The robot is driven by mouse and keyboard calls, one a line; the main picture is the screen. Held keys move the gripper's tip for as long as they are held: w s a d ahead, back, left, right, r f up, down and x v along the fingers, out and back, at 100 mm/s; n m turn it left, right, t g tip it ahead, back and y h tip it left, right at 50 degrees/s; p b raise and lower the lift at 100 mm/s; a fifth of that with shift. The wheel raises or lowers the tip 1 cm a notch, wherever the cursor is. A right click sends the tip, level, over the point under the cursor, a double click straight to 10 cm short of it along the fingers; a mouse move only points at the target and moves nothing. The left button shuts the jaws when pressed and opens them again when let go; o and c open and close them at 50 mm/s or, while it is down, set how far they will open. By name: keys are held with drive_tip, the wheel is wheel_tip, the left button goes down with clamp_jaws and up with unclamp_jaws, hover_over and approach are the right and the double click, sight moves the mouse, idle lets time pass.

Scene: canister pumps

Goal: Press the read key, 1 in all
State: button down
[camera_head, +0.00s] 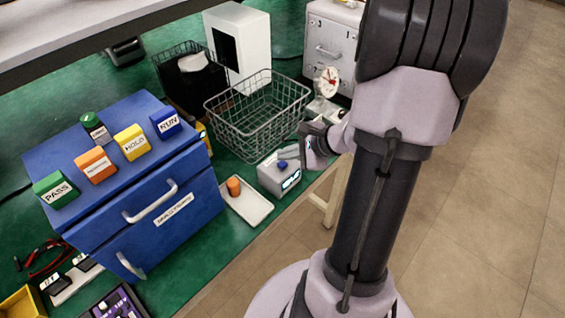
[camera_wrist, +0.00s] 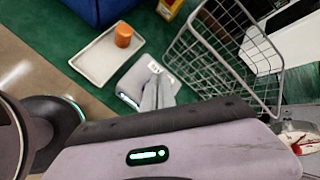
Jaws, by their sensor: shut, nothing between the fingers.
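A small light-grey box (camera_head: 276,178) with a lit display on its front stands near the bench's front edge in the head view. A blue key (camera_head: 283,164) sits on its top; I cannot read a label on it. The box also shows in the wrist view (camera_wrist: 132,82), partly behind my fingers, which hide the key there. My gripper (camera_head: 286,153) is shut and empty, with its fingertips close over the top of the box by the key. It also shows in the wrist view (camera_wrist: 157,84). I cannot tell whether the fingertips touch the key.
A white tray (camera_head: 258,210) with an orange cylinder (camera_head: 234,186) lies left of the box. A wire basket (camera_head: 240,128) stands behind it. A blue drawer unit (camera_head: 150,235) with labelled blocks on top is further left. A small dial scale (camera_head: 329,82) stands behind my gripper.

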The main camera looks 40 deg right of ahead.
sight(286, 165)
drive_tip(key=shift+f, duration=0.1)
drive_tip(key=shift+f+b, duration=0.35)
drive_tip(key=shift+b, duration=0.2)
drive_tip(key=shift+f+b, duration=0.5)
drive_tip(key=shift+b, duration=0.1)
idle(0.4)
drive_tip(key=shift+r, duration=0.1)
drive_tip(key=shift+r+p, duration=0.65)
drive_tip(key=shift+r, duration=0.2)
drive_tip(key=shift+r, duration=0.1)
wheel_tip(286, 165, up, 5)
drive_tip(key=p, duration=0.4)
idle(0.5)
